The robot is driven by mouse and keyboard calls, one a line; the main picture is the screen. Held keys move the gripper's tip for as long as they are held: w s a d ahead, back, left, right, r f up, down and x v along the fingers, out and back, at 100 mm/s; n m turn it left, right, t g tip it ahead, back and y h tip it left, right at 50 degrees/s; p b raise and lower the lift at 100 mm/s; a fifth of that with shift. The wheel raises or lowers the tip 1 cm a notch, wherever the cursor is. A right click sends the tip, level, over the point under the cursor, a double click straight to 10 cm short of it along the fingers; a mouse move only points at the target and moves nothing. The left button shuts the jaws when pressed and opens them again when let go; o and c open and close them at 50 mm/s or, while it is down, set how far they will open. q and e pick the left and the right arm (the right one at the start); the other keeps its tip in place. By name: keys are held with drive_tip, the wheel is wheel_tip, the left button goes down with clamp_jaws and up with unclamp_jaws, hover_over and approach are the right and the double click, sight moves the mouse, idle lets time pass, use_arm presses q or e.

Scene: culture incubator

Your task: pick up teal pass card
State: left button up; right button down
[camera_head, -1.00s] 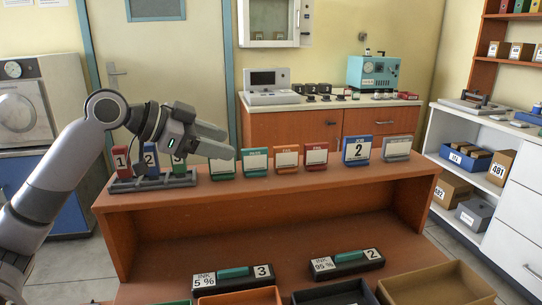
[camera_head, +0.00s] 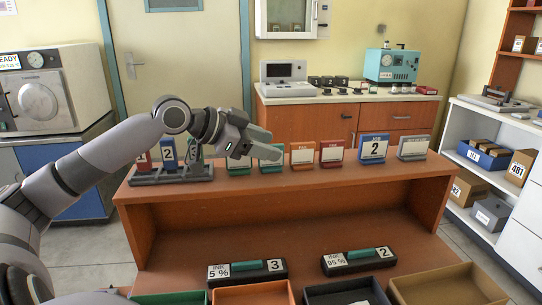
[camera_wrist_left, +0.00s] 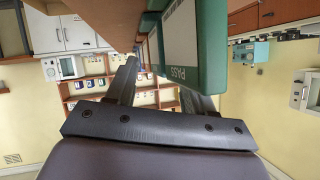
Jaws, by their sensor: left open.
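The teal pass card (camera_head: 271,164) stands upright on the raised shelf, between a green card and an orange card. My left gripper (camera_head: 268,144) is open at the card's upper part and hides some of it in the head view. In the left wrist view a teal-green card marked PASS (camera_wrist_left: 206,50) is very close, and it overlaps the right-hand finger of the open gripper (camera_wrist_left: 157,76). Nothing is clearly held, and I cannot tell whether the finger touches the card. My right gripper is not in view.
A green card (camera_head: 238,167) is left of the teal one; orange (camera_head: 301,156) and red (camera_head: 331,154) cards stand right. A blue 2 card (camera_head: 373,149) and a grey card (camera_head: 412,148) follow. A rack (camera_head: 172,176) of numbered blocks stands left. Ink blocks and trays lie lower.

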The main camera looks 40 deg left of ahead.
use_arm(q)
drive_tip(key=shift+w, duration=0.15)
clamp_jaws()
drive_tip(key=shift+f, duration=0.1)
idle(0.3)
